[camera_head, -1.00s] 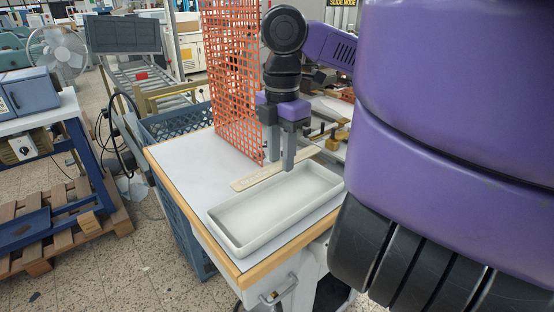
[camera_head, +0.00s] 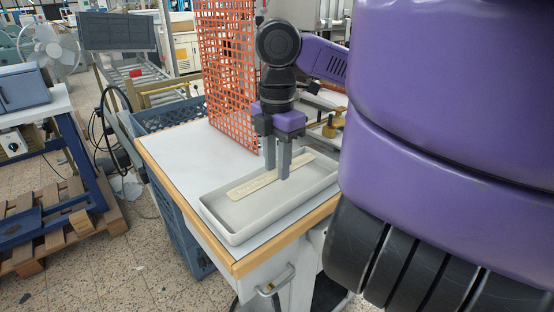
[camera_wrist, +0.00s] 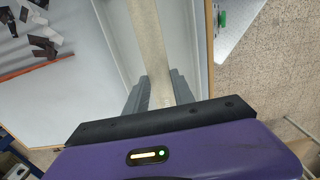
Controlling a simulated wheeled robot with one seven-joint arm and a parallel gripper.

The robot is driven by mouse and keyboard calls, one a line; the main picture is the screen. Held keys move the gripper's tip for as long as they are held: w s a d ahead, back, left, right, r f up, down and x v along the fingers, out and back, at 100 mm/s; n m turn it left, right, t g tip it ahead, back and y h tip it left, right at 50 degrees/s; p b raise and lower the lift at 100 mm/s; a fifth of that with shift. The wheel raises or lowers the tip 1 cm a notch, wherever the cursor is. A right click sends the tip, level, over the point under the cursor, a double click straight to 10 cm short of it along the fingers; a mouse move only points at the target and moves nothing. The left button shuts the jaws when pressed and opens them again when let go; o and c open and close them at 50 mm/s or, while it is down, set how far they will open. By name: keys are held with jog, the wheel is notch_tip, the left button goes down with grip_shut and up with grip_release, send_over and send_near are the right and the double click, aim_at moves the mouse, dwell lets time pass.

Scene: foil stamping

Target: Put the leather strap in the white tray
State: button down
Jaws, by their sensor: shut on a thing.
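The leather strap is a long, flat beige strip (camera_head: 250,186); it also shows in the wrist view (camera_wrist: 150,45), running up from between the fingers. My gripper (camera_head: 278,172) points down and is shut on the strap near its middle in the head view. The white tray (camera_head: 232,237) is a long shallow box on the table. The strap lies within the tray's outline, along its length, near its far side. Whether it touches the tray floor I cannot tell. In the wrist view the tray wall (camera_wrist: 114,50) shows left of the strap.
An orange mesh panel (camera_head: 228,75) stands upright on the table just behind my gripper. The white tabletop (camera_head: 185,155) is clear left of the tray and has a wooden edge. A blue crate (camera_head: 170,118) is beside the table. Dark pieces (camera_wrist: 40,45) lie at upper left in the wrist view.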

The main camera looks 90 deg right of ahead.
jog(key=shift+f, duration=0.1)
jog(key=c, duration=1)
grip_release()
notch_tip(320, 180, up, 8)
jog(key=shift+p, duration=0.45)
jog(key=shift+f, duration=0.1)
